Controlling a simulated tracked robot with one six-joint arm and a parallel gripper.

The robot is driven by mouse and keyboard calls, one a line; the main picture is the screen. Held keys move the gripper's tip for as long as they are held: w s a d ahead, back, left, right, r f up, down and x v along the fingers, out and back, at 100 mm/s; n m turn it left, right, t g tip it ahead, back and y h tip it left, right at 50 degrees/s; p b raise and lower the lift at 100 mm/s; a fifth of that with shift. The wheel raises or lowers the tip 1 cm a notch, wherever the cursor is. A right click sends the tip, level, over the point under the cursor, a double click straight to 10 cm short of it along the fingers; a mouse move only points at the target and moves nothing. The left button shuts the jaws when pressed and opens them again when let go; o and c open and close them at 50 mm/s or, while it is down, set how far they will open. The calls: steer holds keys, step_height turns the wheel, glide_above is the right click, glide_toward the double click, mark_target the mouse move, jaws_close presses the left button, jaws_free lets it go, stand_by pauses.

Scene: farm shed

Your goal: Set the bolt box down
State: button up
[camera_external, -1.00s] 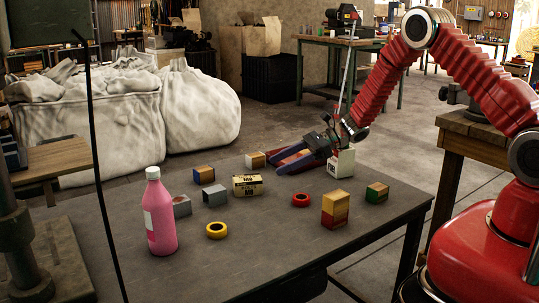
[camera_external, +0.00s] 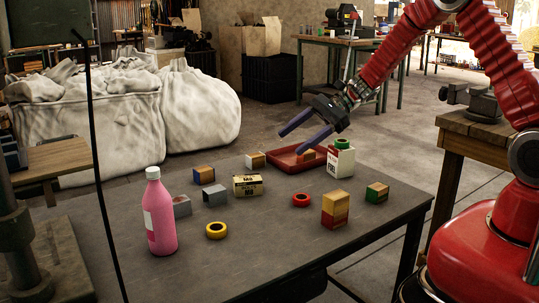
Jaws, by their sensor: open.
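My gripper (camera_external: 293,142) is open and empty, its two blue fingers pointing down-left above the red tray (camera_external: 282,163) at the back of the table. A small orange-brown box (camera_external: 308,155) is at the tray's right part, below my gripper and apart from it. A beige box with black lettering that looks like "M8" (camera_external: 247,185) lies on the table left of the tray. I cannot tell for sure which of these boxes is the bolt box.
A white box (camera_external: 340,164) with a green ring (camera_external: 342,143) stands right of the tray. Several small boxes, a red ring (camera_external: 301,200), a yellow ring (camera_external: 216,230) and a pink bottle (camera_external: 160,215) stand on the grey table (camera_external: 270,250). The table's front middle is clear.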

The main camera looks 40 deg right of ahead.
steer(key=s+d+r+n+h, duration=0.2)
steer(key=s+r+n, duration=0.3)
steer(key=s+r, duration=0.3)
steer(key=s+d+r+n+t+h, duration=0.1)
steer(key=s+d+r+n+h, duration=0.2)
steer(key=s, duration=0.5)
steer(key=s+d+r+n+t+h, duration=0.1)
steer(key=s+d+r+n+h, duration=0.2)
steer(key=s+d+n, duration=0.2)
steer(key=s+d+r+n+h, duration=0.3)
steer(key=s+d+n, duration=0.1)
steer(key=s+d, duration=0.4)
steer(key=shift+s+t, duration=0.4)
steer(key=shift+s, duration=1)
steer(key=shift+r, duration=0.1)
